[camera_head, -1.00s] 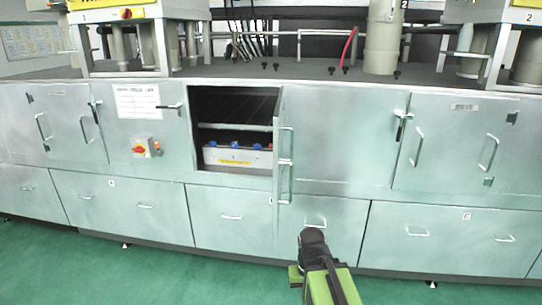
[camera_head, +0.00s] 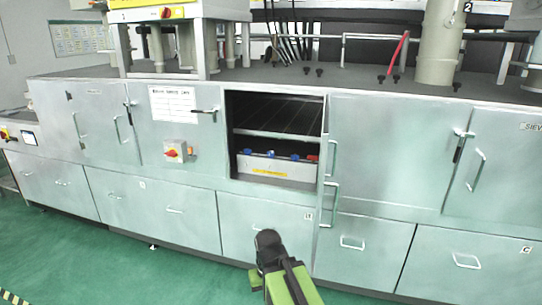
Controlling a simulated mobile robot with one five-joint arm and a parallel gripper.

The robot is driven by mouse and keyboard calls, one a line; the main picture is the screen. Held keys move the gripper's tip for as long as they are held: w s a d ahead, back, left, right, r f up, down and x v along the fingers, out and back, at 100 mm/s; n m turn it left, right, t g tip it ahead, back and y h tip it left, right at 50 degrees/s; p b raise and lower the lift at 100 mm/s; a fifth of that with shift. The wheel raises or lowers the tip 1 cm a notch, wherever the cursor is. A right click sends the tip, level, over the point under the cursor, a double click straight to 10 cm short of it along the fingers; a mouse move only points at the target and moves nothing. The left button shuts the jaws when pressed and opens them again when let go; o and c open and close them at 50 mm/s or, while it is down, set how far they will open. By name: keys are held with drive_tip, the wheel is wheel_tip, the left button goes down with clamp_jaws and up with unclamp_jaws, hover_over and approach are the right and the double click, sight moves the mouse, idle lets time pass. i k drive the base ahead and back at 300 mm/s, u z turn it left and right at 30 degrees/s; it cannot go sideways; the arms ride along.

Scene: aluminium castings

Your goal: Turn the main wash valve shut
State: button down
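An open cabinet bay (camera_head: 276,110) in the steel bench holds a pale box (camera_head: 272,167) with a yellow label on its front. Small blue knobs (camera_head: 270,154) and a red one (camera_head: 310,158) sit along the box's top edge. I cannot tell which, if any, is the main wash valve, nor how it is turned. My gripper (camera_head: 267,238) is the dark end of my green and black arm, low in front of the drawers, below the bay and apart from it. Its fingers cannot be made out.
The open cabinet door (camera_head: 329,175) stands edge-on at the bay's right side. A red rotary switch (camera_head: 174,152) is on the panel left of the bay. Drawers with handles (camera_head: 268,220) run below. The green floor (camera_head: 180,275) is clear in front.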

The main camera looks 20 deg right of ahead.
sight(313, 158)
drive_tip(key=u, duration=0.8)
drive_tip(key=i, duration=2.2)
drive_tip(key=z, duration=0.4)
